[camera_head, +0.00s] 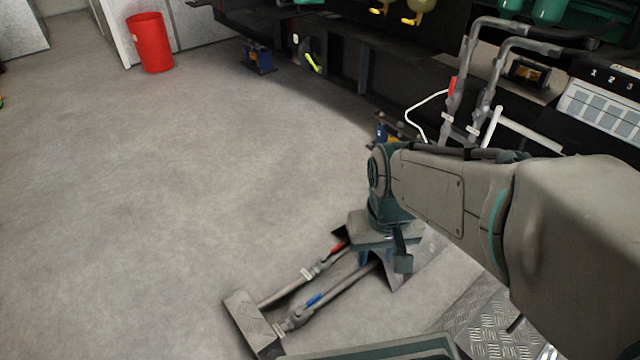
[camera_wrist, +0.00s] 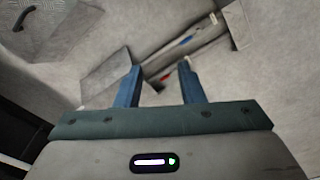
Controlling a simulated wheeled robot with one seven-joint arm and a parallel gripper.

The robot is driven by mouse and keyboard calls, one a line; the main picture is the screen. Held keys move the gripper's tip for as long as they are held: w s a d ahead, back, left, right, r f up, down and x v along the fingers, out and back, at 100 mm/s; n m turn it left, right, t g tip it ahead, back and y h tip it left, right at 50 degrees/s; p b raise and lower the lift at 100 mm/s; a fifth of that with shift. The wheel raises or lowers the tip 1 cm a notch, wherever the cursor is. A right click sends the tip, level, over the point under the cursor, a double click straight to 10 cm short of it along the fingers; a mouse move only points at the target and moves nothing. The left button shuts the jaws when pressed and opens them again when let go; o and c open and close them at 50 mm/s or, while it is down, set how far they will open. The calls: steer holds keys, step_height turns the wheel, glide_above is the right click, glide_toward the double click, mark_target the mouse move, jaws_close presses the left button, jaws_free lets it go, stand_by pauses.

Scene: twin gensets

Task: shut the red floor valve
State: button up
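The red floor valve handle (camera_head: 338,247) shows as a small red piece on the far one of two grey floor pipes, partly beside my gripper.
A grey plate (camera_head: 245,312) stands at the pipes' left end. Tread plate (camera_head: 490,325) lies at the lower right. Upright pipes with another red handle (camera_head: 452,86) stand by the dark genset frame. A red bin (camera_head: 150,43) is far left. The left floor is clear.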

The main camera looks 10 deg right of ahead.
steer(key=w+a+m+t+y+p, duration=0.1)
steer(key=w+a+m+y+p, duration=0.15)
steer(key=w+m, duration=0.35)
steer(key=w+a+m+t+y+p, duration=0.1)
steer(key=w+a+m, duration=0.2)
steer(key=w, duration=0.6)
steer(key=m+t+h+p, duration=0.15)
steer(key=m+p, duration=0.65)
steer(key=m, duration=2.3)
glide_above(337, 248)
steer(key=w, duration=0.1)
step_height(337, 248, down, 23)
steer(key=f+m+b, duration=0.1)
steer(key=f+m, duration=0.1)
steer(key=f, duration=0.5)
steer(key=f+m+g+b, duration=0.1)
steer(key=f+m+b, duration=0.1)
steer(key=f, duration=0.5)
steer(key=s+f+m+g+h+b, duration=0.1)
steer(key=f+m, duration=0.2)
steer(key=f, duration=0.4)
steer(key=shift+s+m+b, duration=0.1)
steer(key=shift+m+b, duration=0.25)
steer(key=shift+m, duration=0.05)
